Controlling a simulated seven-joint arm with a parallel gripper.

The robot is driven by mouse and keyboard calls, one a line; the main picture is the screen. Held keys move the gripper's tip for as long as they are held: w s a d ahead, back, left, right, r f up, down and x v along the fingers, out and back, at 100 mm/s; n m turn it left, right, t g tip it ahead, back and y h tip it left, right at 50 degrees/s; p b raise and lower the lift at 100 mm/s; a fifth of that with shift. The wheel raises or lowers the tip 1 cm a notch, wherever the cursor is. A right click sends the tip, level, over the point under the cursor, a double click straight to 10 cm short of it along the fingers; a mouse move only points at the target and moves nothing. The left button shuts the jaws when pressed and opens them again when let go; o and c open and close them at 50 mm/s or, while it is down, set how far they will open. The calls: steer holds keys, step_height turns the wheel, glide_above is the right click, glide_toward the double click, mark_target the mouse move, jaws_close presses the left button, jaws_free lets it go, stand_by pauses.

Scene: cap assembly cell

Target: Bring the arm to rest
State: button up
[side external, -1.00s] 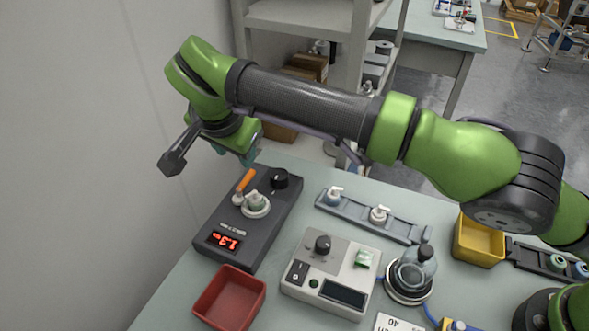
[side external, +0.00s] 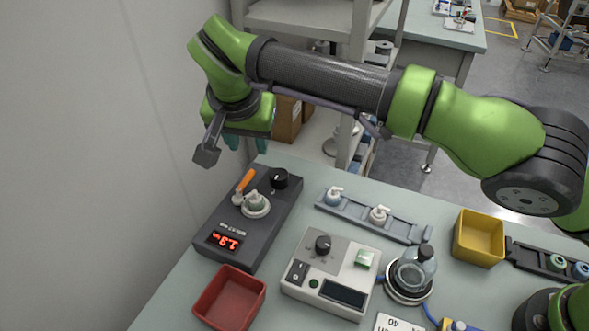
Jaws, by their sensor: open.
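My gripper (side external: 246,144) hangs from the green arm at the upper left, above the far edge of the bench. Its two teal fingertips show apart, with nothing seen between them. It is clear of the dark device (side external: 225,222) with the red display, which stands below and nearer the camera. A white cap-like part (side external: 255,201) sits on a round mount on that device, beside an orange-handled piece (side external: 246,180).
A grey rail (side external: 408,230) holds two capped parts. A light control box (side external: 330,272), a red bin (side external: 229,299), a yellow bin (side external: 480,239) and a glass flask (side external: 417,266) on a round base stand on the bench. A wall (side external: 90,150) is at the left.

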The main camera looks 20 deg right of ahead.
steer(key=s+d+r+n+g+y, duration=0.1)
steer(key=d+r+y, duration=0.1)
steer(key=d, duration=0.8)
steer(key=s+d+r+n+g+y, duration=0.1)
steer(key=d+r+n, duration=0.1)
steer(key=d, duration=0.8)
steer(key=s+d+m+t, duration=0.1)
steer(key=s+d+t, duration=0.4)
steer(key=s+d, duration=1.1)
steer(key=shift+s+d+r+y, duration=0.3)
steer(key=shift+s+r, duration=0.1)
steer(key=shift+s, duration=1.1)
